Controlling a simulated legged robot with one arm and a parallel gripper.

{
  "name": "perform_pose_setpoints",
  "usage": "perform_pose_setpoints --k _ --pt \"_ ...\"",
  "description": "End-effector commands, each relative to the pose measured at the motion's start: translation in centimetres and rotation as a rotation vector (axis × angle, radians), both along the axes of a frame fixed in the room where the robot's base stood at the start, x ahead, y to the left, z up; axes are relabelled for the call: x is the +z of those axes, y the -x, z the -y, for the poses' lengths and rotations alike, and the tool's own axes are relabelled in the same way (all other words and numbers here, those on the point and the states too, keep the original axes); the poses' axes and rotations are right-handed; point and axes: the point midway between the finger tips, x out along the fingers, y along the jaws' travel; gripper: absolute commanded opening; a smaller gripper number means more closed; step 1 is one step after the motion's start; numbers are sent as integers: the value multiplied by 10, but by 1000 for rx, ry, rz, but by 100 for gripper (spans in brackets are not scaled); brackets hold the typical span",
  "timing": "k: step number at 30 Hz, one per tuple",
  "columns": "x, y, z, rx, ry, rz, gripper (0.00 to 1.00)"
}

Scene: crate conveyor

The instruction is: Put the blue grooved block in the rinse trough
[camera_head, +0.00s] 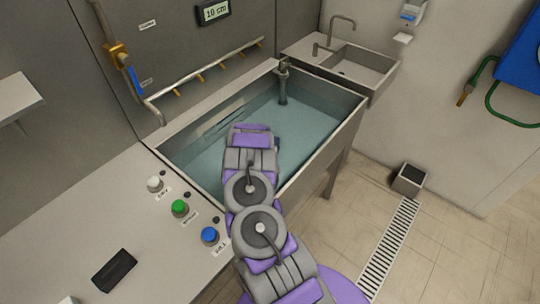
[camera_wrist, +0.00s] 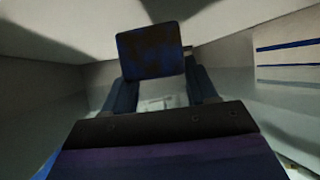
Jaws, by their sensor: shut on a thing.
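The rinse trough (camera_head: 340,128) is a long steel basin with bluish water, in the middle of the head view. My arm reaches over its near side. In the wrist view my gripper (camera_wrist: 156,66) is shut on a dark block with a mottled blue and brown face, the blue grooved block (camera_wrist: 150,46). Its grooves cannot be made out. In the head view my arm hides most of the gripper and block; only a small dark blue bit shows beside the arm, over the water. Whether the block touches the water cannot be told.
A tap post (camera_head: 283,84) stands at the trough's far end, with a small sink (camera_head: 352,66) beyond. White, green (camera_head: 180,208) and blue (camera_head: 210,235) knobs and a black box (camera_head: 114,270) are on the near counter. A pale panel with blue lines (camera_wrist: 288,52) shows in the wrist view.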

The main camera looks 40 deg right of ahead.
Motion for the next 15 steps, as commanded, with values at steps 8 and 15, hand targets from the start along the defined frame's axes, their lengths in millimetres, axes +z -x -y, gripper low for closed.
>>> perform_pose_setpoints --k 8,15 --pt "-32 -1 -3 2 4 0 15" --pt "-38 -1 3 0 -6 4 15"
